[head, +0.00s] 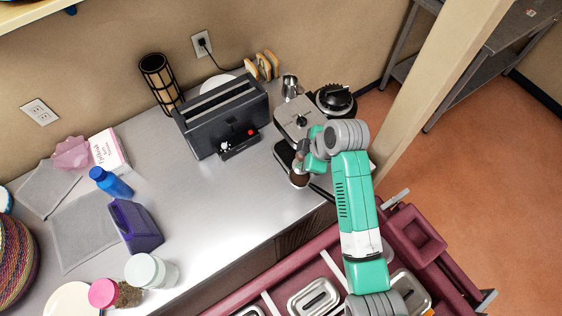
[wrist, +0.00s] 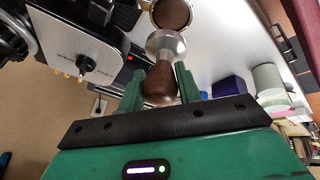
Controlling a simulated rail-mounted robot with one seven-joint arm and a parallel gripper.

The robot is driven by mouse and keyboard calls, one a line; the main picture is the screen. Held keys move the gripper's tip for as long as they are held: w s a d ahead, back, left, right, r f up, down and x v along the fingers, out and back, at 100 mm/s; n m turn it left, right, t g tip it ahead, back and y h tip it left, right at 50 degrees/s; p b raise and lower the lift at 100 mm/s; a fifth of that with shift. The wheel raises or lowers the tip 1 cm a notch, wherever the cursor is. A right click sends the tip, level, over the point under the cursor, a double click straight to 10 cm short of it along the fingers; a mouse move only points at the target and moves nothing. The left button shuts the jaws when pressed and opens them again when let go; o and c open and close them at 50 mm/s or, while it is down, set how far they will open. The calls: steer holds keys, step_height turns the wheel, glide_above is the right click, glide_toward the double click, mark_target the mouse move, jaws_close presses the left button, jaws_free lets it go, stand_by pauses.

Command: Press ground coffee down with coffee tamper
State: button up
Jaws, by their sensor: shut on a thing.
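My gripper (wrist: 160,88) is shut on the coffee tamper (wrist: 161,84), one green finger on each side of its brown wooden handle. The tamper's round silver base points away from my gripper. Just beyond the base, in the wrist view, is the round basket with dark ground coffee (wrist: 172,13). The base partly overlaps its near edge; I cannot tell whether they touch. In the head view, the coffee basket (head: 299,179) is at the counter's front edge, below my gripper (head: 305,162). My arm hides much of the tamper there.
The coffee machine (head: 297,118) with its black grinder top (head: 336,98) stands close behind my gripper. A dark toaster (head: 222,117) is to its left. A purple container (head: 135,226) and blue bottle (head: 111,184) stand farther left. The counter (head: 215,205) between is clear.

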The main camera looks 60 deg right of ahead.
steer(key=shift+f, duration=0.1)
step_height(320, 180, down, 5)
steer(key=b, duration=0.4)
steer(key=shift+b, duration=0.3)
steer(key=shift+f+b, duration=0.3)
steer(key=shift+f, duration=0.35)
steer(key=shift+f+b, duration=0.3)
steer(key=shift+f, duration=0.3)
steer(key=shift+r, duration=0.1)
stand_by(0.4)
step_height(320, 180, up, 7)
steer(key=p, duration=0.6)
steer(key=shift+p, duration=0.3)
steer(key=shift+w+a, duration=0.1)
